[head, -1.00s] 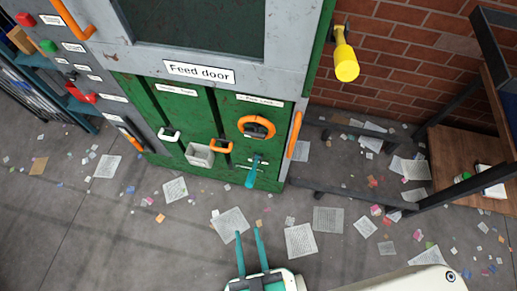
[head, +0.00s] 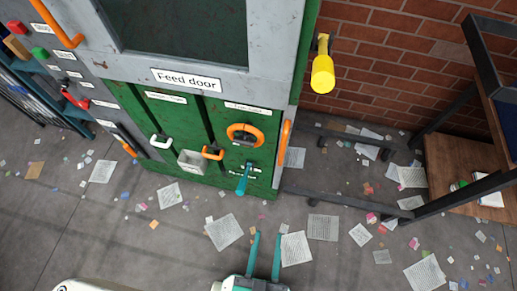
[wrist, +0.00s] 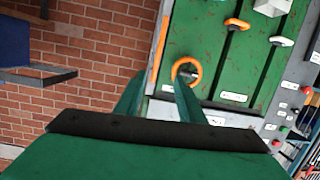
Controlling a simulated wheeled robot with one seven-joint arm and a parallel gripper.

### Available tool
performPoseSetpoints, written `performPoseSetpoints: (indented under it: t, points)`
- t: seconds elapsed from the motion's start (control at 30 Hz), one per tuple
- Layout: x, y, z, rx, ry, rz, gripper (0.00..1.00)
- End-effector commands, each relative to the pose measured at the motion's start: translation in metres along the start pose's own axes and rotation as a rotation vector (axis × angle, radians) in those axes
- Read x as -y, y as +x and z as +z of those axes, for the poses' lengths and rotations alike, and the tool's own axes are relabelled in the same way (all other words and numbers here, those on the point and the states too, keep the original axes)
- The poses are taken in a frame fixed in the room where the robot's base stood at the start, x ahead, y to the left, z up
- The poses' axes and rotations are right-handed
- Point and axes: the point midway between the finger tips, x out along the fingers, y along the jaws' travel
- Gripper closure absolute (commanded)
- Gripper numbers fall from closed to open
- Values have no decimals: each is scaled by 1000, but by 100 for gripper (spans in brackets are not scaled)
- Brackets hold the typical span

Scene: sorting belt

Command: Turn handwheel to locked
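The orange handwheel (head: 244,134) is a ring on the lower right of the green panel, under a small white label. In the wrist view the handwheel (wrist: 186,70) shows upside down, just beyond my fingertips. A teal lever (head: 243,178) hangs just below the wheel. My gripper (head: 265,236) is in front of the machine, below the panel in the head view, with its two teal fingers apart. It holds nothing and does not touch the wheel. In the wrist view my gripper (wrist: 157,85) partly covers the lower part of the view. The label text is too small to read surely.
An orange slider handle (head: 212,153), a grey box (head: 192,162) and a white handle (head: 161,141) sit left of the wheel. An orange bar handle (head: 285,140) and a yellow handle (head: 322,72) stick out at right. A wooden shelf (head: 450,165) stands right; papers litter the floor.

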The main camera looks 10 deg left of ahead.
Motion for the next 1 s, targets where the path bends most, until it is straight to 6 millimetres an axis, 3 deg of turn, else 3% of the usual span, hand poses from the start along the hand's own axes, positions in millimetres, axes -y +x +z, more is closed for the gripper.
performPoseSetpoints:
  t: [0.27, 0.4, 0.6, 0.8, 1.0]
  points:
    - [20, 67, 6, -201, -604, -65, 64]
    - [40, 108, 3, -341, -961, -53, 64]
    - [70, 152, -7, -504, -1341, 14, 64]
    - [84, 172, -14, -577, -1513, 67, 64]
    - [90, 186, -20, -586, -1536, 76, 64]
